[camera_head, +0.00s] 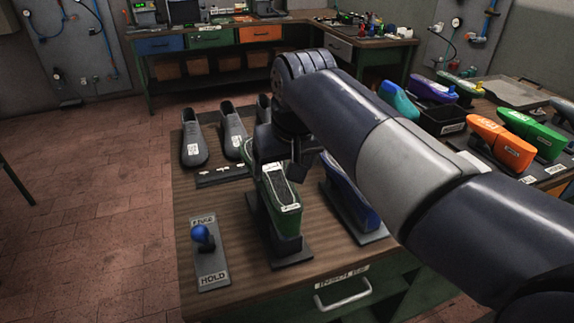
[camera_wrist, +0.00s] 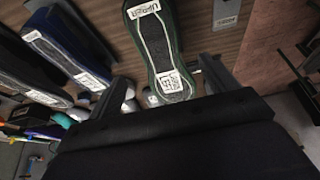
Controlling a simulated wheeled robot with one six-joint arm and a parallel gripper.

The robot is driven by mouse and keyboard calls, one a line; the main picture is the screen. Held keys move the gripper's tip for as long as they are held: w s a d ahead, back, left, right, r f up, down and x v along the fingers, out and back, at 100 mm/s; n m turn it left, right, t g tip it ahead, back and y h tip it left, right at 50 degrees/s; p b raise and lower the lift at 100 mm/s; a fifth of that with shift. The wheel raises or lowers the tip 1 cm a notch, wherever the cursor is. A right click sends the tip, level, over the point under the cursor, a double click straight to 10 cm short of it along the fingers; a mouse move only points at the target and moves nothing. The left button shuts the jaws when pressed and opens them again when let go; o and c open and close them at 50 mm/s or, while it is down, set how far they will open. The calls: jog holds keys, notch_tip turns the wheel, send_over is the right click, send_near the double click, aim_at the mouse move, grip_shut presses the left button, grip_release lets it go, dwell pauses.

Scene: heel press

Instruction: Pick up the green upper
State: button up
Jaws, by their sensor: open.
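The green upper (camera_head: 288,220) stands sole-up on a dark stand on the wooden bench, with a grey sole area and white labels on top. In the wrist view the green upper (camera_wrist: 176,45) runs up from between my two fingers, with labels reading UPPER and LEFT. My gripper (camera_head: 282,165) is open over the far end of the green upper. In the wrist view my gripper (camera_wrist: 166,78) has one finger on each side of it, with gaps showing. My arm hides part of the bench on the right.
A blue upper (camera_head: 349,208) stands just right of the green one. A blue-knobbed lever (camera_head: 202,235) is at the front left, on a plate marked HOLD. Grey shoe forms (camera_head: 194,146) stand behind. Coloured uppers (camera_head: 501,143) fill the right-hand bench.

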aim_at(278, 183)
jog(key=x, duration=0.4)
jog(key=shift+w+a+f, duration=0.1)
jog(key=shift+w+f, duration=0.05)
jog(key=shift+f, duration=0.25)
jog(key=shift+w+x, duration=0.2)
jog(key=shift+x, duration=2.65)
jog(key=shift+r, duration=0.15)
jog(key=shift+c, duration=0.5)
jog(key=c, duration=1.1)
